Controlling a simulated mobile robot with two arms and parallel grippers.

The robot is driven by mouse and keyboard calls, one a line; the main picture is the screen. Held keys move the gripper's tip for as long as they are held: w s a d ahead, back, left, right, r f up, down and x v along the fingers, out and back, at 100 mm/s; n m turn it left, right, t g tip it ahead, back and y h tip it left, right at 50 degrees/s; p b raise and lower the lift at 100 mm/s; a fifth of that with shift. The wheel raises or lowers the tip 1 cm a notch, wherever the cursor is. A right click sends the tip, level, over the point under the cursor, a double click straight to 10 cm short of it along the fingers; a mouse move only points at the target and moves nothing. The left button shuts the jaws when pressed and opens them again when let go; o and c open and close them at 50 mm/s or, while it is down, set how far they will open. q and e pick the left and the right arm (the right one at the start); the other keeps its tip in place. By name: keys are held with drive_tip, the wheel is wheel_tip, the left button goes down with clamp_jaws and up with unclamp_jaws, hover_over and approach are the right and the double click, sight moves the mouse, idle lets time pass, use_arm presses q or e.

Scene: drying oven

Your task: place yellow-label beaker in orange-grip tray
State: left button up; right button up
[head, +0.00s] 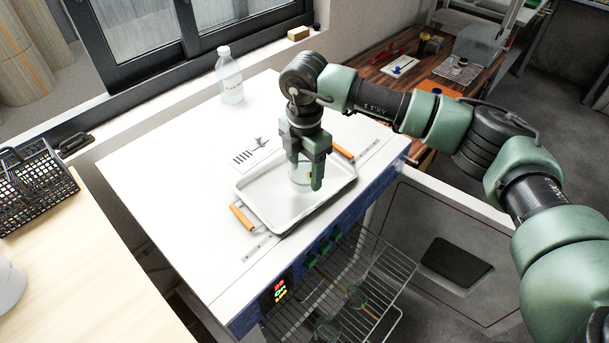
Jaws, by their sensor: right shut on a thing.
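The tray (270,213) is white with two orange grips and lies on the white top of the drying oven. My right gripper (305,178) points down over the tray and is shut on a clear beaker (298,174). A small bit of yellow shows on the beaker beside a finger. The beaker is upright over the middle of the tray; I cannot tell whether its base touches the tray floor. The fingers hide part of the beaker. My left gripper is not in view.
A clear bottle (230,75) stands at the back of the oven top (170,170). Below, the oven's door is open, with glassware on its wire racks (385,272). A black basket (35,187) sits on the left table. The oven top left of the tray is clear.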

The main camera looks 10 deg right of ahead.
sight(305, 179)
wheel_tip(305, 179, down, 3)
drive_tip(key=shift+r+p, duration=0.2)
drive_tip(key=shift+p, duration=0.1)
drive_tip(key=shift+f, duration=0.3)
drive_tip(key=o, duration=1.1)
drive_tip(key=shift+o, duration=0.2)
drive_tip(key=shift+r, duration=0.65)
wheel_tip(305, 179, up, 11)
drive_tip(key=b, duration=0.2)
drive_tip(key=shift+b, duration=0.4)
